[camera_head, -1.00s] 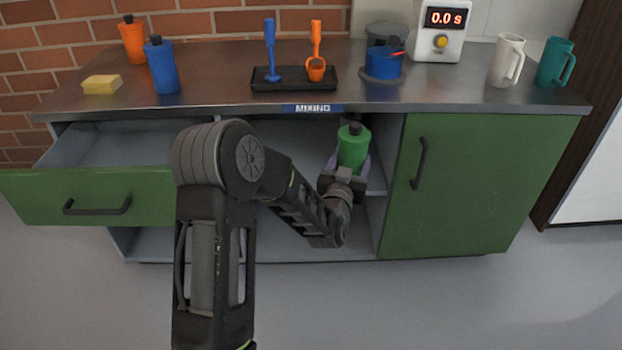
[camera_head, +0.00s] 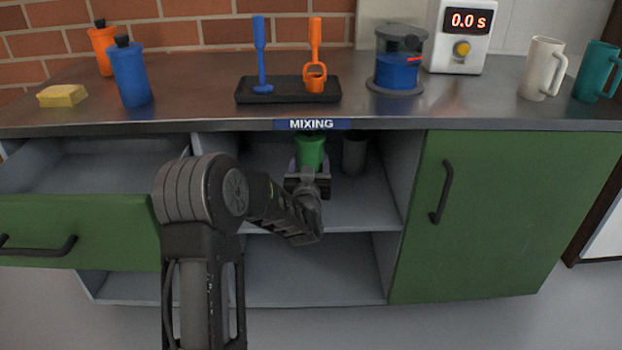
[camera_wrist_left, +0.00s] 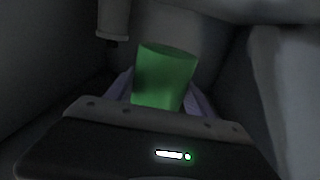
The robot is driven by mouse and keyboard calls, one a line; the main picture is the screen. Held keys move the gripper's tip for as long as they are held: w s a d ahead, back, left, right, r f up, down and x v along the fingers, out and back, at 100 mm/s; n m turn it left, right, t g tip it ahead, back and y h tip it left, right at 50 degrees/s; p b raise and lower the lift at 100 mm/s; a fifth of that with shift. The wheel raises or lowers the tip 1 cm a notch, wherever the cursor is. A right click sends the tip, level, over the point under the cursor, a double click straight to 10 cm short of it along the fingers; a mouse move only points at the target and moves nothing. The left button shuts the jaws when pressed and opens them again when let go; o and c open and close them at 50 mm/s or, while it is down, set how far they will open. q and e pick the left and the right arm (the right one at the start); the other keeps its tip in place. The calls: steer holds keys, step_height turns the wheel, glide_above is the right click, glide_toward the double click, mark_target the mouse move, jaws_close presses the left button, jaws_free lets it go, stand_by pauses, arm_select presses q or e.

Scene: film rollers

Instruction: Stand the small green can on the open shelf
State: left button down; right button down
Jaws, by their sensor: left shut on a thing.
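The small green can (camera_head: 311,152) is upright inside the open middle bay of the cabinet, under the counter edge, which hides its top. My left gripper (camera_head: 309,170) is shut on the can. The can also shows between the fingers of my left gripper (camera_wrist_left: 163,92) in the left wrist view, filling the middle. The open shelf (camera_head: 350,212) is a grey board below the can. I cannot tell whether the can's base touches it. My right gripper is not in view.
A dark grey cylinder (camera_head: 354,154) stands on the shelf just right of the can. A green door (camera_head: 500,215) closes the right side, and a green drawer (camera_head: 80,230) stands open at the left. The counter edge (camera_head: 420,124) overhangs the bay. Shelf room shows in front of the cylinder.

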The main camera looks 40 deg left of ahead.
arm_select(q)
steer(key=shift+w+a+r, duration=0.15)
steer(key=shift+w+a, duration=0.05)
steer(key=shift+w, duration=0.2)
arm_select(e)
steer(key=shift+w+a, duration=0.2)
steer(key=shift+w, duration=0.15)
